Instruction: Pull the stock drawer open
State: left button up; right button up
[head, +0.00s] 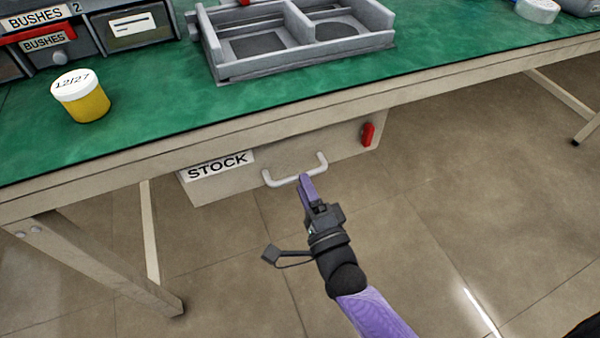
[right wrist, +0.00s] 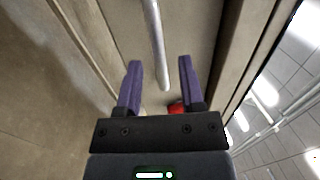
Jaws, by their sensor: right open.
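The stock drawer (head: 225,182) hangs under the bench top and carries a white STOCK label (head: 217,165). It looks shut. Its pale bar handle (head: 319,161) is on the front, right of the label. My right gripper (head: 304,180) is at the handle, its fingers overlapping the bar in the head view. In the right wrist view the open fingers (right wrist: 159,68) stand apart, and the handle bar (right wrist: 155,40) lies between them, touching neither visibly. A red piece (head: 367,134) is on the drawer front's right end. My left gripper is not in view.
The green bench top (head: 150,130) holds a yellow jar with a white lid (head: 82,97), a grey divided tray (head: 300,68) and labelled bushes bins (head: 100,30). A bench leg (head: 100,265) stands at left. The floor before the drawer is clear.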

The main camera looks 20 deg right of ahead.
jog(key=shift+w+r+b, duration=0.15)
jog(key=shift+w, duration=0.65)
jog(key=shift+w+r+b, duration=0.15)
jog(key=shift+w, duration=0.6)
grip_shut()
